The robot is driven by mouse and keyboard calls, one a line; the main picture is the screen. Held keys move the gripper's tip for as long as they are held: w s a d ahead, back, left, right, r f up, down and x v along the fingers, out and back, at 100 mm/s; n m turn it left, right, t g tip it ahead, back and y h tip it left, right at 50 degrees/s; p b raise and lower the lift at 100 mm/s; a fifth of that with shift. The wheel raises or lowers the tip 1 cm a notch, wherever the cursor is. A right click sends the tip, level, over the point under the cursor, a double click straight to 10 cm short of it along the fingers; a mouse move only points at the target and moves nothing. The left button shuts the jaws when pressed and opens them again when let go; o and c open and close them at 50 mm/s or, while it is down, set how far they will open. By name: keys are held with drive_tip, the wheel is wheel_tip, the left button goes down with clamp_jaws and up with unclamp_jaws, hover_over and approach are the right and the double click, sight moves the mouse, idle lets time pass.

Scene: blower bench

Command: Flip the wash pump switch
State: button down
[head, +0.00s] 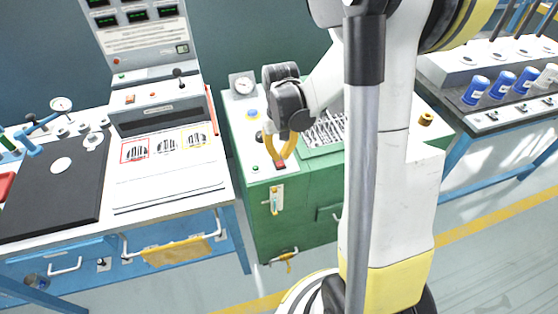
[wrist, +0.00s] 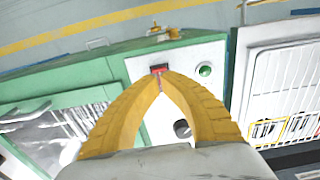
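A red switch (head: 281,164) with a dark surround sits near the front edge of the white panel (head: 240,137) on the green bench unit. It also shows in the wrist view (wrist: 159,69), partly hidden by the fingertips; no label naming it as the wash pump switch can be read. My gripper (head: 281,157) is over it, with its yellow fingers pointing down. In the wrist view the fingertips (wrist: 162,76) come together at the switch's edge, with nothing seen held. I cannot tell whether they touch the switch or which way it is set.
A green button (wrist: 205,70) and a dark knob (wrist: 182,129) sit near the switch. A gauge (head: 243,85) stands at the panel's back. A wire rack (head: 325,131) lies to the right. A control console (head: 150,50) stands left.

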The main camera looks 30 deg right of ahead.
sight(280, 164)
drive_tip(key=shift+f+b, duration=1.5)
drive_tip(key=shift+f, duration=0.25)
idle(0.7)
drive_tip(key=shift+r+p, duration=2.55)
drive_tip(key=shift+r, duration=0.95)
